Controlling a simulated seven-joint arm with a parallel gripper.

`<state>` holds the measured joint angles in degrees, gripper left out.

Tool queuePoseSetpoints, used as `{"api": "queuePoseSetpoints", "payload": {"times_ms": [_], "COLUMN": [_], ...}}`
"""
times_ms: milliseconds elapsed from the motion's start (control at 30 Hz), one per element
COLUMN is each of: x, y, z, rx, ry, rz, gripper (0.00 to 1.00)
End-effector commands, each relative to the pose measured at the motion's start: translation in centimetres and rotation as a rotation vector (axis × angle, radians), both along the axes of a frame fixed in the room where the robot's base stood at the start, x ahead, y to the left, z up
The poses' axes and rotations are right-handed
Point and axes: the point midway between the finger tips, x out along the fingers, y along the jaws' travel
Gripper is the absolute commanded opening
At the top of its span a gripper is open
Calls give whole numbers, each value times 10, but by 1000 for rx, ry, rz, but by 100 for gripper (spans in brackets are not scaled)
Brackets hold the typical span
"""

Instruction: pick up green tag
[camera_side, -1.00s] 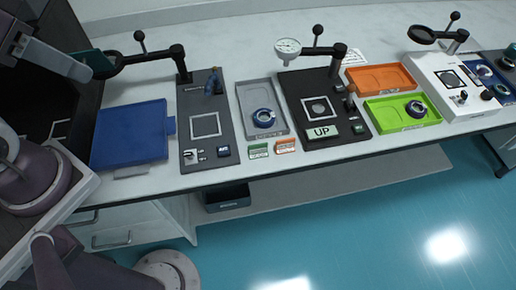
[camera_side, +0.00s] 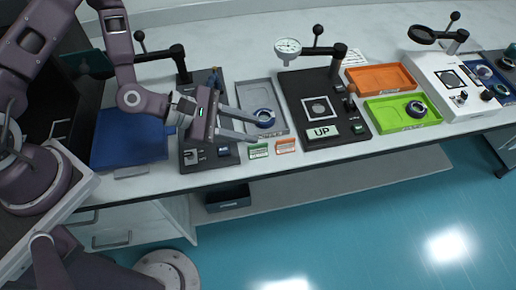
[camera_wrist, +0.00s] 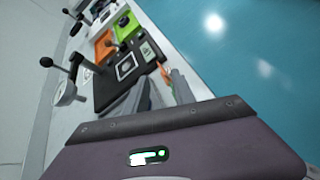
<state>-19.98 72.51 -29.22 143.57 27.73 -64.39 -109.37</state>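The green tag (camera_side: 258,151) is a small flat piece with a white face, lying near the front edge of the table, left of the orange tag (camera_side: 285,145). My gripper (camera_side: 258,128) is open and empty. In the side view its two fingers point right, with the tips just behind the green tag and over the front of the grey tray (camera_side: 244,93). In the wrist view the finger tips (camera_wrist: 160,88) show apart, with the orange tag (camera_wrist: 165,73) beyond them. I cannot make out the green tag there.
A blue ring (camera_side: 264,117) lies in the grey tray. A black station (camera_side: 293,92) with an UP sign (camera_side: 322,132) and a dial gauge (camera_side: 288,46) stands to the right. Orange (camera_side: 382,77) and green (camera_side: 434,104) trays lie farther right. A blue tray (camera_side: 130,150) lies left.

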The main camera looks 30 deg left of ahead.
Motion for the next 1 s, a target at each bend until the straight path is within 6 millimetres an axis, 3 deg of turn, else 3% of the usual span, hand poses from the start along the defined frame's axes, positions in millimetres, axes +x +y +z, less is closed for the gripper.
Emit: {"api": "queuePoseSetpoints", "payload": {"times_ms": [100, 200, 367, 600, 767, 1000], "x": [1, 3, 4, 3, 21, 24], "y": [-7, -6, -7, -7, -24, -26], "z": [-1, 0, -19, -72, -79, -80], "rx": [-244, -335, -348, -343, -343, -345], "ry": [116, 154, 159, 158, 154, 157], "rz": [179, 252, 263, 258, 257, 260], "gripper": [31, 31, 31, 31, 31, 31]}}
